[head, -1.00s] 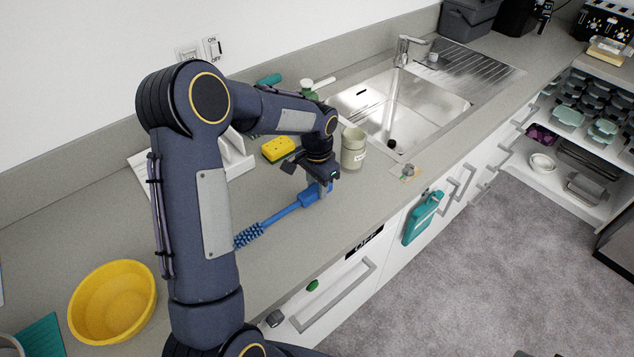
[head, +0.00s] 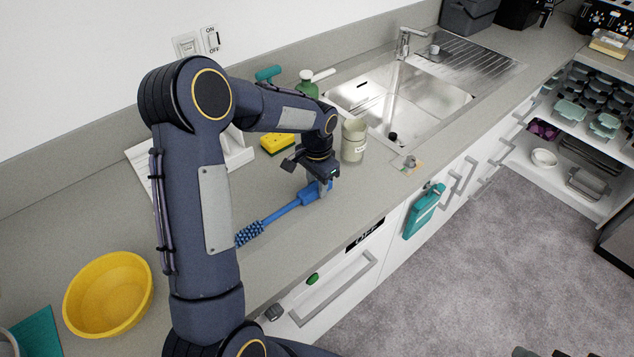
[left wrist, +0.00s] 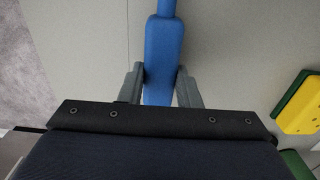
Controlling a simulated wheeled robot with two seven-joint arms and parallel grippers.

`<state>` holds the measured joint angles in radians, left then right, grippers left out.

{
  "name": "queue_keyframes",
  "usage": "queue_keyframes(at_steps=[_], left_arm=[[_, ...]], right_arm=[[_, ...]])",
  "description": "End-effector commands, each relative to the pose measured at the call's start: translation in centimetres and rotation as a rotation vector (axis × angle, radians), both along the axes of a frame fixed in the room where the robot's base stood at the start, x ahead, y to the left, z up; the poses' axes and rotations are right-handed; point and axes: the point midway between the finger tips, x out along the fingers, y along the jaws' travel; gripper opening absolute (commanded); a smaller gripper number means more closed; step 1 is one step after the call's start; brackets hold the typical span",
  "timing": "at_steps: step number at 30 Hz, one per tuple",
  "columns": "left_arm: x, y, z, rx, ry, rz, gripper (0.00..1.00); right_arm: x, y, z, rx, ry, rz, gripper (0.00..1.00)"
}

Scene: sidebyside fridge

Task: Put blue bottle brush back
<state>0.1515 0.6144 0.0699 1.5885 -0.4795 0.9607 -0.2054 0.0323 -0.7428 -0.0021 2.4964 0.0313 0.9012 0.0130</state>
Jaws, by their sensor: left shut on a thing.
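The blue bottle brush (head: 284,211) is at the counter's front part, its bristle end toward the lower left and its handle toward the upper right. My left gripper (head: 318,188) is shut on the brush handle. The left wrist view shows the blue handle (left wrist: 162,60) between the two fingers (left wrist: 160,88). I cannot tell whether the brush touches the counter or is just above it. My right gripper is not in view.
A beige cup (head: 354,141) stands right of the gripper, close by. A yellow sponge (head: 278,144) and a white rack (head: 237,152) are behind it. The sink (head: 410,105) is farther right. A yellow bowl (head: 108,294) stands at the lower left.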

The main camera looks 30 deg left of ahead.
Motion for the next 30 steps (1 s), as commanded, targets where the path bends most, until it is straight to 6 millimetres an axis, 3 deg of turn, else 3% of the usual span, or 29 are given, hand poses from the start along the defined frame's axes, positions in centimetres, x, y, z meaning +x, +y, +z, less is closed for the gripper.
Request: queue_keyframes(at_steps=[5,6,11,20,30], left_arm=[[0.0,0.0,-0.5,0.0,0.0,0.0,0.0],[0.0,0.0,-0.3,0.0,0.0,0.0,0.35],[0.0,0.0,-0.3,0.0,0.0,0.0,0.55],[0.0,0.0,-0.1,0.001,-0.001,0.0,0.55],[0.1,0.0,4.9,0.0,-0.005,0.0,0.55]], right_arm=[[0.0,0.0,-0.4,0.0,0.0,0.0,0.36],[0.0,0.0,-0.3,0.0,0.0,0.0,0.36],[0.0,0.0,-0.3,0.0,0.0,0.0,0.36],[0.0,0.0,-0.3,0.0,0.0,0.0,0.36],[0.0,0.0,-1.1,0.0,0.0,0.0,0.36]])
